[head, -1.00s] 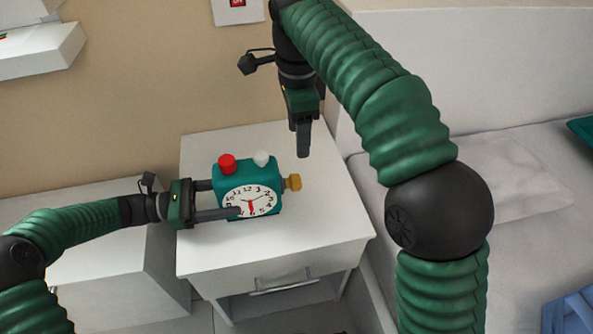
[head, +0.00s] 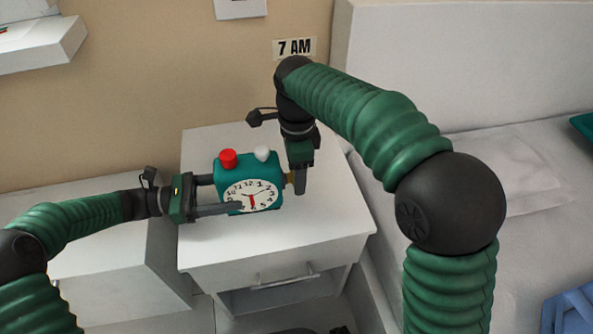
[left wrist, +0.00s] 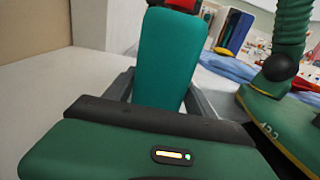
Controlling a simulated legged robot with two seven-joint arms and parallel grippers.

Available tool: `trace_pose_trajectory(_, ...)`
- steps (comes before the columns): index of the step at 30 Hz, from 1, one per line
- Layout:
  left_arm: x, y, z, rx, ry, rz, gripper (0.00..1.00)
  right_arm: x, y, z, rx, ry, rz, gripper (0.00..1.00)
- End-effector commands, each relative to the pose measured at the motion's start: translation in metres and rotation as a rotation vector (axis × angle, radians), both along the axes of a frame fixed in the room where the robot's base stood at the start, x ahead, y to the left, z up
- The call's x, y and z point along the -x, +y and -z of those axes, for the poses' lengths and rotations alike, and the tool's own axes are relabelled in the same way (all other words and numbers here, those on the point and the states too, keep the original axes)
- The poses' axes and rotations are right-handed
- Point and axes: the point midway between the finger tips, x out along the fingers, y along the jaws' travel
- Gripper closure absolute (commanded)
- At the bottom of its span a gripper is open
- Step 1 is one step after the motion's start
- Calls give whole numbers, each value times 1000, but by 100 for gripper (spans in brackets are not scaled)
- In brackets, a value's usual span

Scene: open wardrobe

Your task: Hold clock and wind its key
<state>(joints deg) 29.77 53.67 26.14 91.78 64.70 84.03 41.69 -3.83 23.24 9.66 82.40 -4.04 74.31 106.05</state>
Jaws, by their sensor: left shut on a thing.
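A teal alarm clock (head: 232,172) with a white dial, a red knob and a white knob on top is over the white nightstand. My left gripper (head: 222,194) is shut on the clock from its left side, one finger in front of the dial and one behind. In the left wrist view the clock's teal side (left wrist: 168,62) stands between the fingers of my left gripper (left wrist: 160,98). The yellow winding key (head: 290,177) is on the clock's right side, mostly hidden by my right gripper (head: 299,180). The right fingers point down at the key; whether they grip it is unclear.
The nightstand (head: 330,210) has bare top to the right of the clock and a drawer handle in front. A bed (head: 500,170) is at the right. A "7 AM" sign (head: 295,47) is on the wall. A low white cabinet (head: 110,265) is at the left.

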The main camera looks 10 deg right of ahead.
Motion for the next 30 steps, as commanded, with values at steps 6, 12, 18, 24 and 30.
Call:
trace_pose_trajectory(6,1,-1,0,1,1,3,69,0,0,0,0,-1,0,74)
trace_pose_trajectory(12,1,-1,0,1,0,3,69,0,0,-1,0,-2,0,100)
trace_pose_trajectory(18,1,-1,0,1,0,4,69,-2,0,-1,-1,23,0,100)
trace_pose_trajectory(24,1,-1,0,1,0,5,69,-7,0,1,-8,184,2,100)
trace_pose_trajectory(30,2,-1,0,1,0,6,69,-9,0,2,-15,341,3,100)
